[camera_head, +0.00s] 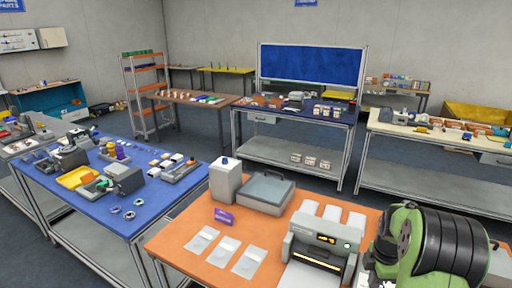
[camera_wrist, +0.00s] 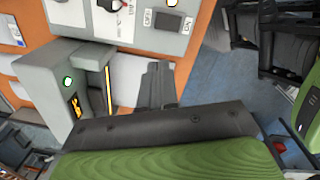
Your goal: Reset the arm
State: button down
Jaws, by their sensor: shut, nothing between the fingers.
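My gripper (camera_wrist: 158,84) shows in the wrist view as dark fingers close together, shut and empty, over the orange table. My green and black arm fills the lower right of the head view; its fingers cannot be made out there. A grey machine (camera_head: 322,245) with a lit display and a bright slot stands on the orange table (camera_head: 178,252) to the left of the arm. In the wrist view the grey machine (camera_wrist: 45,90) lies to the left of the fingers, apart from them.
A blue table (camera_head: 150,205) with parts stands left. A grey panel (camera_wrist: 160,20) with buttons lies above the fingers.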

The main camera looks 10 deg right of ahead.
jog(key=s+a+r+m+t+b, duration=0.2)
jog(key=a+r+m, duration=0.2)
jog(key=a+r, duration=0.45)
jog(key=s+a+r+m+t+b, duration=0.2)
jog(key=s+a+m, duration=0.9)
jog(key=s, duration=0.7)
jog(key=a+r+t, duration=0.1)
jog(key=a+r, duration=0.1)
jog(key=a, duration=0.1)
jog(key=shift+s+a+b, duration=0.3)
jog(key=shift+a+b, duration=0.05)
jog(key=shift+a, duration=0.05)
jog(key=shift+r, duration=0.1)
